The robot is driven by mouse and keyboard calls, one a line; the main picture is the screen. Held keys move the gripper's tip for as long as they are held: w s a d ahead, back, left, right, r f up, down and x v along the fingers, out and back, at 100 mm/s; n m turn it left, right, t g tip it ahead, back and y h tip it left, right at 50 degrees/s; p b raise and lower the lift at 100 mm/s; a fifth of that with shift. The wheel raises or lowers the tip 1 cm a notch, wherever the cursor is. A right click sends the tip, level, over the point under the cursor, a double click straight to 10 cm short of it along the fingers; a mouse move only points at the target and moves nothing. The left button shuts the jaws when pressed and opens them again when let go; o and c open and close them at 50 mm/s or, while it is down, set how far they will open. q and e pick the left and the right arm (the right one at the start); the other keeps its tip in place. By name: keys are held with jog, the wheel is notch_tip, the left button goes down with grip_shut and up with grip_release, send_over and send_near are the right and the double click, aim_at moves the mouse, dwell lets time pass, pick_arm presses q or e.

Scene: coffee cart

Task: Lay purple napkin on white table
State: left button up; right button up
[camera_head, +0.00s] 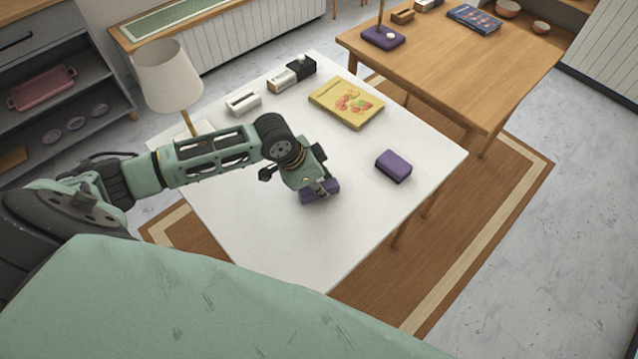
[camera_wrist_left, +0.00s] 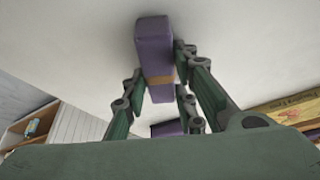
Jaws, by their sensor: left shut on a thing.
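A folded purple napkin (camera_head: 327,192) with a tan band is between the fingers of my left gripper (camera_head: 316,183), over the middle of the white table (camera_head: 290,245). I cannot tell whether it touches the tabletop. In the left wrist view the napkin (camera_wrist_left: 154,45) is long and block-shaped, with the fingers on either side of it. My left gripper is shut on it. A second purple folded piece (camera_head: 393,167) lies on the white table to the right; a purple thing also shows in the left wrist view (camera_wrist_left: 167,129). My right gripper is not in view.
A yellow book (camera_head: 348,103), a white holder (camera_head: 243,102) and a black-and-white box (camera_head: 291,75) lie toward the table's back. A lamp (camera_head: 168,75) stands at the left. A wooden table (camera_head: 470,75) is beyond. The front of the white table is clear.

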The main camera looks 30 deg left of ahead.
pick_arm(q)
jog(key=shift+f, duration=0.15)
jog(key=o, duration=0.8)
jog(key=shift+o, duration=0.8)
jog(key=v, duration=1.2)
jog(key=shift+s, duration=0.1)
